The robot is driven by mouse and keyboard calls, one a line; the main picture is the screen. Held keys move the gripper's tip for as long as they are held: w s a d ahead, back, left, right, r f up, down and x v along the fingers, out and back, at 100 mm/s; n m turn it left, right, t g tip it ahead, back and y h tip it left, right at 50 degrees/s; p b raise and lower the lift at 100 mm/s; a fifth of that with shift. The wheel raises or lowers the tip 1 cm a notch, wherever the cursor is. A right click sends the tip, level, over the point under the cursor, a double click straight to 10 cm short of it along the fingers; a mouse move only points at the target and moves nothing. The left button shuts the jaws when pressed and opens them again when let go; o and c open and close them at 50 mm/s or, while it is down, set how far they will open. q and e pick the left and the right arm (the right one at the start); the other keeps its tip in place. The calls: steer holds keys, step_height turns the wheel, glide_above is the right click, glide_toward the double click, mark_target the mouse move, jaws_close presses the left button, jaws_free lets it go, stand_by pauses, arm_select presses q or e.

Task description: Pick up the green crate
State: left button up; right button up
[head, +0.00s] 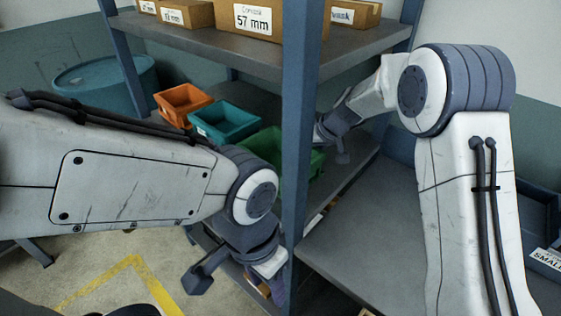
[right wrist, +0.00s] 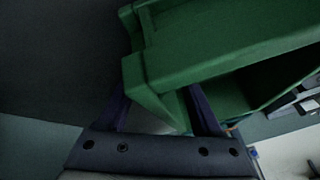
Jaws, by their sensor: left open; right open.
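The green crate (head: 264,146) stands on the middle shelf in the head view, partly behind the blue upright post. My right gripper (head: 319,131) is at the crate's right side, partly hidden by the post. In the right wrist view the green crate (right wrist: 220,45) looms close and tilted. The right fingers (right wrist: 160,112) are apart, with a crate wall in front of and between them; I cannot tell whether they touch it. My left gripper (head: 278,291) is open, pointing down low by the post, below the crate's shelf.
A teal crate (head: 224,121) and an orange crate (head: 183,103) stand left of the green one. Cardboard boxes (head: 258,20) sit on the upper shelf. The blue post (head: 303,110) stands between my arms. A teal drum (head: 100,88) is at left. A grey surface (head: 375,235) at right is clear.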

steer(key=shift+a, duration=0.1)
jaws_close()
steer(key=shift+f, duration=0.1)
stand_by(1.3)
